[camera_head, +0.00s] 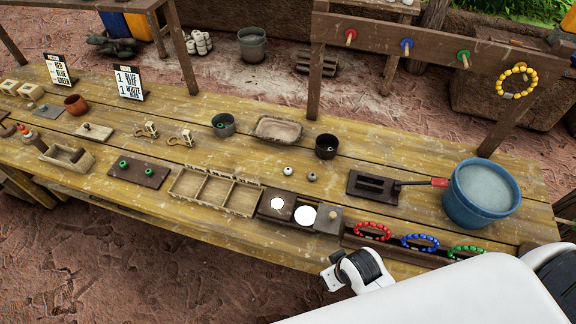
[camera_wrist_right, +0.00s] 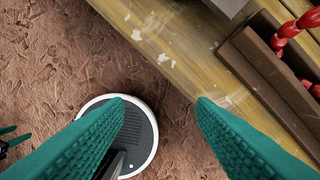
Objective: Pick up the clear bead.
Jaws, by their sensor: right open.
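Two small round beads lie on the wooden table in the head view, a whitish bead (camera_head: 288,170) and a greyer bead (camera_head: 312,176). I cannot tell for sure which one is clear. My right gripper shows in the right wrist view (camera_wrist_right: 160,102), with its two teal fingers wide apart and nothing between them. It is near the table's front edge, nearer to me than the beads and apart from them. My left gripper does not show in the head view.
Behind the beads stands a dark cup (camera_head: 326,153). A wooden sectioned tray (camera_head: 213,193) is left of them and a dark slotted block (camera_head: 374,187) right. Red, blue and green bracelets (camera_head: 373,231) lie along the front edge. A blue bucket (camera_head: 470,205) stands far right.

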